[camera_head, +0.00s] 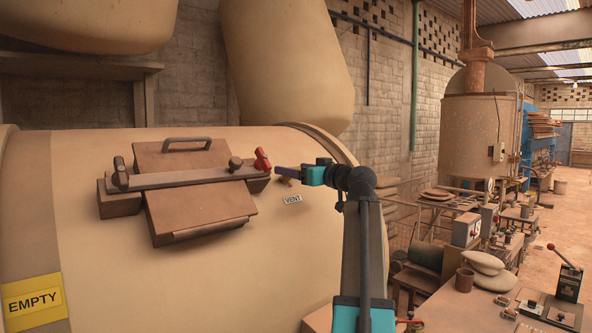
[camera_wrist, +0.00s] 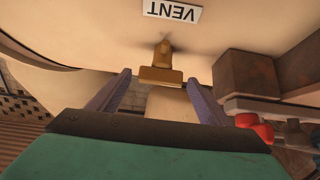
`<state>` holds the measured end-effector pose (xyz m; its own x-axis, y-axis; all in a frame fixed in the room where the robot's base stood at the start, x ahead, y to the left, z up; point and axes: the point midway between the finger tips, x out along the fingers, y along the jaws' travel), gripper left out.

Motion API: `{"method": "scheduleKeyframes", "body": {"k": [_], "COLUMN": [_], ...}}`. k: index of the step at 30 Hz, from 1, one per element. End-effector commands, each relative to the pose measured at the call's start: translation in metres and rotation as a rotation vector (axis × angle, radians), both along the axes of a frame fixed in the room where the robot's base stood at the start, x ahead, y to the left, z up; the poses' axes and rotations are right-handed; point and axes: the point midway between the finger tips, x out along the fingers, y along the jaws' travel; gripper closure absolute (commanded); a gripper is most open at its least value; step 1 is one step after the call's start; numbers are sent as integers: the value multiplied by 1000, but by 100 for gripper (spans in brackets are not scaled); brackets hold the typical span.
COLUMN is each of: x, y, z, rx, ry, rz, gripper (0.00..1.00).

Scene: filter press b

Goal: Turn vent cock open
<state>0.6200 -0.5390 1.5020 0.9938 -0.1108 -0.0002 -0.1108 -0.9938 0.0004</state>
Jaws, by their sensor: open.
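The vent cock is a small brass fitting on the side of the cream tank. In the wrist view the vent cock (camera_wrist: 162,58) has a short stem and a flat crosswise handle. In the head view only a little of the vent cock (camera_head: 286,181) shows, just below my gripper (camera_head: 281,171). In the wrist view my gripper (camera_wrist: 160,80) is open, with one finger to each side of the handle and visible space between. I cannot tell how deep the handle lies between the fingers. A white VENT label (camera_head: 292,199) is beside the cock; it appears upside down in the wrist view (camera_wrist: 172,10).
The cream tank (camera_head: 290,245) carries a brown hatch with a clamp bar (camera_head: 180,178). A red-ended clamp handle (camera_head: 262,160) stands close left of my gripper; its red end also shows in the wrist view (camera_wrist: 257,127). A yellow EMPTY sign (camera_head: 33,300) is at lower left.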

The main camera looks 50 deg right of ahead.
Motion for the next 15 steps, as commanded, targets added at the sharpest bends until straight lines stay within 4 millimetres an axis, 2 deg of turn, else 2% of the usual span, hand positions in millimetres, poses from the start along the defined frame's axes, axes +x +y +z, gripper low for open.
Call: {"method": "scheduleKeyframes", "body": {"k": [3, 10, 15], "x": [0, 0, -1], "y": [0, 0, 0], "z": [0, 0, 0], "rx": [0, 0, 2], "ry": [0, 0, 0], "rz": [0, 0, -3], "gripper": [30, 69, 69]}}
